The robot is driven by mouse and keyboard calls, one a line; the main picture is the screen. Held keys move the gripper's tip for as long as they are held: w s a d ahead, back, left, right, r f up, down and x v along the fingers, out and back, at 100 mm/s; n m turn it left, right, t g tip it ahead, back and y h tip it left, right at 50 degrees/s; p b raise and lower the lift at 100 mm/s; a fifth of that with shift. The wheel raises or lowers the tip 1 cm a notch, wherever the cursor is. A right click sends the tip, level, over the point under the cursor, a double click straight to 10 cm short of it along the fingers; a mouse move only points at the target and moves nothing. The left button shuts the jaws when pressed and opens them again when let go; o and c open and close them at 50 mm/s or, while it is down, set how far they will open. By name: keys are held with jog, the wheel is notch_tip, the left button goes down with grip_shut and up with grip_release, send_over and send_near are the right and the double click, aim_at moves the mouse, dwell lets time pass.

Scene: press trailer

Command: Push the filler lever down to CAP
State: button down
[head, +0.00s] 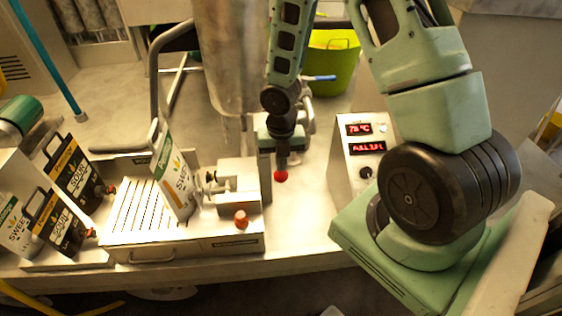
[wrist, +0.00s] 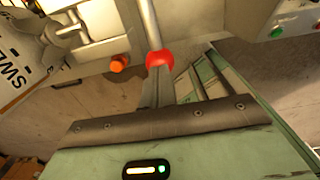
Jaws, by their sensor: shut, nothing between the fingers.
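The filler lever ends in a red ball knob (head: 281,176), which hangs just below my gripper (head: 284,150) in the head view. In the wrist view the red knob (wrist: 160,60) sits on a pale metal rod, close beyond my shut, empty fingers. I cannot tell whether the fingers touch the lever. The filler (head: 238,180) is a pale metal block beside a drip tray, with a carton (head: 174,182) tilted under its nozzle. The CAP marking is not readable in either view.
An orange-red knob (head: 241,218) is on the filler's front, also in the wrist view (wrist: 119,64). A control box (head: 358,150) with red displays stands to the right. More cartons (head: 58,222) stand at left. A yellow-green bucket (head: 333,62) is behind.

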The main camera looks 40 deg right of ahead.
aim_at(281, 176)
jog(key=shift+f+b, duration=1.5)
jog(key=shift+f, duration=0.2)
jog(key=shift+w+d+f+b, duration=0.15)
jog(key=shift+f+b, duration=0.25)
jog(key=shift+f, duration=0.25)
jog(key=shift+w+d+f+b, duration=0.1)
jog(key=shift+w+f+b, duration=0.2)
jog(key=shift+f, duration=0.35)
jog(key=shift+w+d+f+b, duration=0.1)
jog(key=shift+f+b, duration=0.35)
jog(key=shift+f, duration=0.2)
jog(key=shift+s+r, duration=0.1)
jog(key=shift+r, duration=0.1)
notch_tip(281, 176, up, 10)
jog(key=p, duration=1)
jog(key=shift+a, duration=0.1)
